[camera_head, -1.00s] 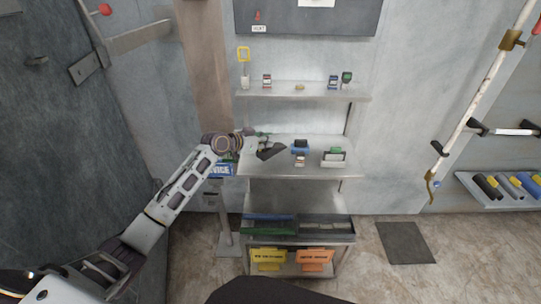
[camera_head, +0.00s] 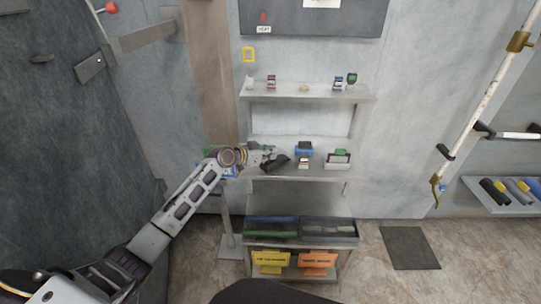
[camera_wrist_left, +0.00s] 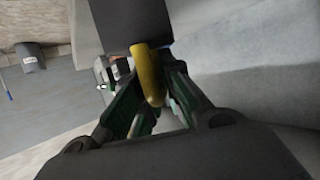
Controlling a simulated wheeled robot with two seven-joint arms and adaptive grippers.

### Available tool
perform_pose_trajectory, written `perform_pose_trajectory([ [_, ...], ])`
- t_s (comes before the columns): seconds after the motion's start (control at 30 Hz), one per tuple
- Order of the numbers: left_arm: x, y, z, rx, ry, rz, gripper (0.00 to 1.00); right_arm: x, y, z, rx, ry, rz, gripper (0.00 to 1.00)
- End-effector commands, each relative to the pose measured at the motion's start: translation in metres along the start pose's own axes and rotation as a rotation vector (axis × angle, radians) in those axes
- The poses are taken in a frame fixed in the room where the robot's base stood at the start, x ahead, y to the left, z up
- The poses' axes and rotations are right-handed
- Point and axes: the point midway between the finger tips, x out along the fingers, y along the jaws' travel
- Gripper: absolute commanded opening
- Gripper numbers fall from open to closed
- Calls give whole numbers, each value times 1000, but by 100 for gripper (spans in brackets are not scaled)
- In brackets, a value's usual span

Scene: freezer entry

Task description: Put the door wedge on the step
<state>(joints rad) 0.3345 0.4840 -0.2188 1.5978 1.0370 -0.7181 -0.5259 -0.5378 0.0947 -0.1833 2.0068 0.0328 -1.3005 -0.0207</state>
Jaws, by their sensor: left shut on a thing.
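My left gripper (camera_head: 268,156) is shut on a dark, wedge-shaped piece, the door wedge (camera_head: 278,163), at the left part of the middle shelf (camera_head: 318,172). The wedge is tilted, and I cannot tell whether it touches the shelf. In the left wrist view a dark block (camera_wrist_left: 130,20) and a yellow rounded bar (camera_wrist_left: 148,75) show at the green-edged fingers (camera_wrist_left: 150,105). No separate step stands out; the shelf unit has several stepped tiers. My right gripper is out of view.
A blue-and-black item (camera_head: 304,149) and a green-topped white item (camera_head: 338,157) stand right of the wedge. Small items line the upper shelf (camera_head: 318,95). A dark tray (camera_head: 330,228) and yellow and orange signs (camera_head: 271,260) are below. A dark mat (camera_head: 409,247) lies on the floor.

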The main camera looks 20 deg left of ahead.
Motion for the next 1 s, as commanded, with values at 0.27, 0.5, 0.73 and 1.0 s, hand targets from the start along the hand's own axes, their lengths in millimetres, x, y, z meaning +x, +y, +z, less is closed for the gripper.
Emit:
perform_pose_trajectory([
  [0.27, 2, -1, 4, 2, 4, -1, 0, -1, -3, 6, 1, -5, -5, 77],
  [0.5, 3, 0, 6, 1, 3, -1, 0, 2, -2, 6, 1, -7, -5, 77],
  [0.73, 3, 0, 7, 1, 2, -1, 31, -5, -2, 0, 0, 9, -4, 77],
  [1.0, 3, 0, 7, 1, 2, -1, 31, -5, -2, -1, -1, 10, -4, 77],
])
